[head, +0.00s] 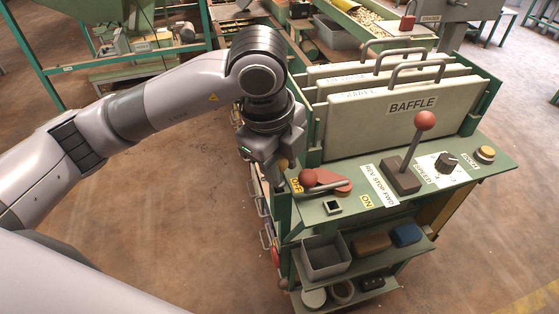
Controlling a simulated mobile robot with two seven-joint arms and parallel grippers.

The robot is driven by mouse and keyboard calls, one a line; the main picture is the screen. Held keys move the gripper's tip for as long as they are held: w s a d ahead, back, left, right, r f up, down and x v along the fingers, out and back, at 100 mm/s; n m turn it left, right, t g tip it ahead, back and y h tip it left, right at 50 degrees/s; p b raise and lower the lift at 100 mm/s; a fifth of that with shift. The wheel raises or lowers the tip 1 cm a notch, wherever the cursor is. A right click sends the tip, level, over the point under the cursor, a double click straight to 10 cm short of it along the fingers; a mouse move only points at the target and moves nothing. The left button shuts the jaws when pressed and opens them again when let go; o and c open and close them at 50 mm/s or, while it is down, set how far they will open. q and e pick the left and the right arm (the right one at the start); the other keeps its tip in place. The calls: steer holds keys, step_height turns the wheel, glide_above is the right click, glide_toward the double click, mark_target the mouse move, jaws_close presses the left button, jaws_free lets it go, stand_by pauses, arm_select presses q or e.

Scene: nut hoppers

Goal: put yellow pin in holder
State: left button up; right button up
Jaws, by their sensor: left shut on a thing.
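My left gripper (284,172) hangs at the left edge of the green control panel (440,187), beside the red-knobbed lever. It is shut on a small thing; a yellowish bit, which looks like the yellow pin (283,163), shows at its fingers. Most of the pin is hidden by the fingers. A small square socket (333,207) with a dark opening sits on the panel's front left; I cannot tell whether it is the holder. My right gripper is out of view.
A red-knobbed lever (325,187) lies low between OFF and ON labels. A taller lever (404,165), a speed dial (446,162) and a button (485,154) stand to the right. BAFFLE plates (395,112) rise behind. A grey bin (326,257) sits on the shelf below.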

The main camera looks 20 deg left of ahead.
arm_select(q)
steer(key=shift+f+b, duration=0.35)
steer(key=shift+f, duration=0.2)
steer(key=o, duration=1.1)
steer(key=shift+o, duration=0.2)
steer(key=r, duration=0.4)
steer(key=s+r, duration=0.1)
steer(key=r, duration=0.2)
steer(key=shift+s+a, duration=0.1)
steer(key=shift+a, duration=0.15)
